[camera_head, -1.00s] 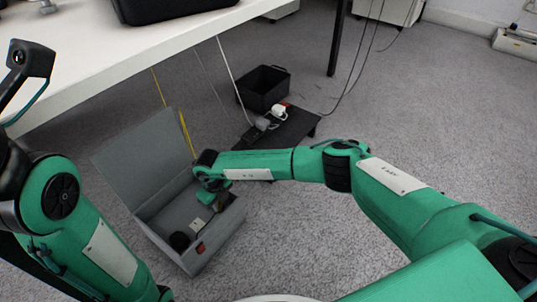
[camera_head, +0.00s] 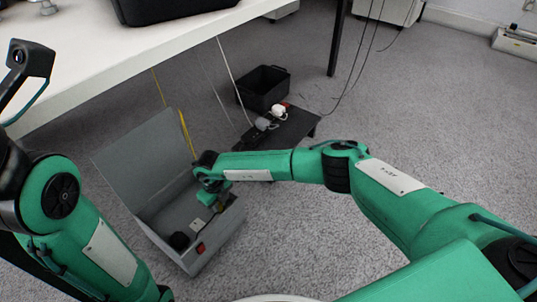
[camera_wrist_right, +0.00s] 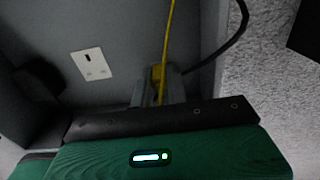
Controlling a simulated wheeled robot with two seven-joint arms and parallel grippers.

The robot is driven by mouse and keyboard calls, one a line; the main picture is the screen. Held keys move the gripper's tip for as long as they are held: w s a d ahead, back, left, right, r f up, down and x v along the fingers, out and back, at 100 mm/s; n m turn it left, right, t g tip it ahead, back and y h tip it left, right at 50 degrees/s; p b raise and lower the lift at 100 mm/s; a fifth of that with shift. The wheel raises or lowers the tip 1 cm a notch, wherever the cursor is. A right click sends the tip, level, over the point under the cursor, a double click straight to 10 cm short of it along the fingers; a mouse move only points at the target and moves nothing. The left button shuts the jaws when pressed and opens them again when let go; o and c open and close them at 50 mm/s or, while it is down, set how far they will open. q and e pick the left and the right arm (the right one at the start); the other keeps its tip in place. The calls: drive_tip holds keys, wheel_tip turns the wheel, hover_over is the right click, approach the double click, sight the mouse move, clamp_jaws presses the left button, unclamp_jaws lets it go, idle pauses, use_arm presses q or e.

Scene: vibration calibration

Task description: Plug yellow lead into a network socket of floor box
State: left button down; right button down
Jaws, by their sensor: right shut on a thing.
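The floor box (camera_head: 222,236) is a grey open case on the carpet with its lid (camera_head: 135,160) raised. The yellow lead (camera_head: 184,130) hangs down behind the lid's right edge into the box. My right gripper (camera_head: 213,200) is low inside the box at its right side. In the right wrist view the gripper (camera_wrist_right: 160,92) is shut on the yellow plug (camera_wrist_right: 157,73) of the lead, close to the box wall. The network sockets cannot be made out, and the plug's front end is hidden. My left arm shows at the left, but its gripper is out of view.
A white power socket (camera_wrist_right: 91,64) is on the box's inner panel. A red switch (camera_head: 200,247) and a dark round part (camera_head: 180,240) are at the front. A black crate (camera_head: 262,92) and a low black stand (camera_head: 295,127) are behind. The white table (camera_head: 100,50) overhangs at upper left.

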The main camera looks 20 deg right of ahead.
drive_tip(key=c, duration=1.3)
unclamp_jaws()
drive_tip(key=shift+f, duration=0.1)
drive_tip(key=shift+r+p, duration=2.25)
drive_tip(key=shift+r, duration=0.35)
